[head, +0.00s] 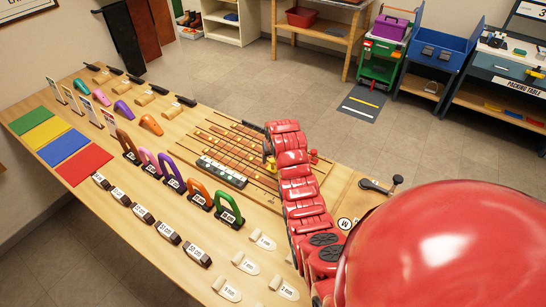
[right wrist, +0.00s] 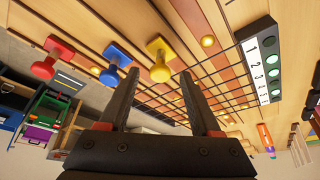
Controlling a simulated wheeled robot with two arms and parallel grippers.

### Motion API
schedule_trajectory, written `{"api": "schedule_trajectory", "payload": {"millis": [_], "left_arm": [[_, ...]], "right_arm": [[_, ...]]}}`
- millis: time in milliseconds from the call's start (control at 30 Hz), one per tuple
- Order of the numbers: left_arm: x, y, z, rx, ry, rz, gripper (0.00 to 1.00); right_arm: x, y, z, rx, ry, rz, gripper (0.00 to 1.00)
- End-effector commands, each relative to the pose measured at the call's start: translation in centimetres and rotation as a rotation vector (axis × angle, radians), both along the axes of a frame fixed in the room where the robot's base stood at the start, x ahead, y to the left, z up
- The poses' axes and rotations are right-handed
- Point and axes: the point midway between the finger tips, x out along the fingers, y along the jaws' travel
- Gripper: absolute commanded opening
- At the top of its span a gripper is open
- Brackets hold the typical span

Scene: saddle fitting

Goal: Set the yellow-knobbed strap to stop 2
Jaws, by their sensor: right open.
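The yellow knob (right wrist: 160,70) stands on a square yellow base in the right wrist view. My right gripper (right wrist: 159,76) is open, and the yellow knob appears between its two fingertips. I cannot tell how deep the knob sits between them, and nothing is gripped. The blue knob (right wrist: 116,60) is just left of the left finger, and the red knob (right wrist: 43,69) is farther left. The numbered stop strip (right wrist: 262,62) is at the right; it also shows on the slatted board in the head view (head: 222,174). My right arm covers part of that board. My left gripper is out of view.
Colored padlock-like loops, such as the green one (head: 229,211), stand on the wooden table left of the board. Labelled dark blocks (head: 196,254) and white tags (head: 228,289) lie nearer. A black-handled lever (head: 378,187) is right of my arm.

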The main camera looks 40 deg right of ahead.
Motion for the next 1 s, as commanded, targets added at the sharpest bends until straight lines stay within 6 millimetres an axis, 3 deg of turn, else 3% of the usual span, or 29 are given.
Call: {"api": "schedule_trajectory", "payload": {"millis": [300,667,1000], "left_arm": [[0.00,0.00,0.05,0.000,0.000,0.000,0.50],[0.00,0.00,0.05,0.000,0.000,0.000,0.50],[0.00,0.00,0.05,0.000,0.000,0.000,0.50]], "right_arm": [[0.09,-0.05,-0.22,-0.001,-0.002,0.000,0.64],[0.08,-0.06,-0.19,-0.002,-0.001,0.000,0.01],[0.07,-0.07,-0.19,-0.001,-0.002,-0.001,0.00]]}}
